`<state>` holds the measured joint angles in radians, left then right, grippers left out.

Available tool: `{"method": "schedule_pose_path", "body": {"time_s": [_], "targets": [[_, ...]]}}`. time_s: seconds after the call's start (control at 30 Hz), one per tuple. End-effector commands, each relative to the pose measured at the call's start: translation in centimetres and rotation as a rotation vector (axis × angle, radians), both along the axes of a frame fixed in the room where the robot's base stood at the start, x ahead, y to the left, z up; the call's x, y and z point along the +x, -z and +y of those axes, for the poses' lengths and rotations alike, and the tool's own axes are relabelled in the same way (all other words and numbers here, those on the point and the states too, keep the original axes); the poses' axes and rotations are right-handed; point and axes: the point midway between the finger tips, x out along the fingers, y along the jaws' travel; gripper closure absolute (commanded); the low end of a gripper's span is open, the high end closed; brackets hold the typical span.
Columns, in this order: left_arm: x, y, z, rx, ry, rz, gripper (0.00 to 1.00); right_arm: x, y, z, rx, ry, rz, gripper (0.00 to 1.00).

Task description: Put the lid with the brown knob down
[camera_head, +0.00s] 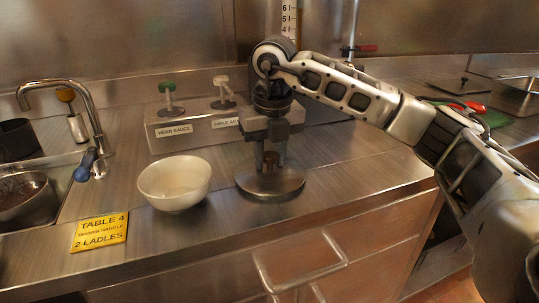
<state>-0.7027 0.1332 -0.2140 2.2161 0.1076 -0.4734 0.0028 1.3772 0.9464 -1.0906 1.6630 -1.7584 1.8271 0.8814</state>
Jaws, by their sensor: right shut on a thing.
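The lid with the brown knob (269,184) is a round, shiny metal disc at the middle of the picture, right of the white bowl. My right gripper (270,156) points straight down above it and is shut on its brown knob. The lid is level, at or very close to the steel counter; I cannot tell whether it touches. The knob is mostly hidden between the fingers. My left gripper is not in view.
A white bowl (174,184) stands left of the lid, with a yellow sign (100,231) in front of it. Behind is a steel sauce box (186,138) with green and white knobs. A sink with a tap (92,110) is at left. The counter right of the lid is clear.

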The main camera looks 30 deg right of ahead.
Motion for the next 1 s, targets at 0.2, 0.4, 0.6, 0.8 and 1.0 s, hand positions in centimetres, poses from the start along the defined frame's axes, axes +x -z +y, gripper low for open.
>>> {"method": "schedule_pose_path", "body": {"time_s": [0.2, 0.4, 0.6, 0.8, 1.0], "targets": [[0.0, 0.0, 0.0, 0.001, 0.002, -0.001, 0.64, 0.0, 0.0, 0.0, 0.001, 0.0, -0.002, 0.95], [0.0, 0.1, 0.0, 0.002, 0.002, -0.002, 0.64, 0.0, 0.3, 0.1, 0.002, 0.0, -0.001, 0.52], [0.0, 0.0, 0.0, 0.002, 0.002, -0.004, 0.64, 0.0, 0.2, 0.1, 0.002, 0.0, -0.001, 0.49], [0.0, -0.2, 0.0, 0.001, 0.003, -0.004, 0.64, 0.0, -0.6, 0.1, 0.001, 0.0, -0.003, 0.49], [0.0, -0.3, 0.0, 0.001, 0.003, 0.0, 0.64, -0.3, -4.1, 0.2, 0.002, -0.001, -0.007, 0.49]]}}
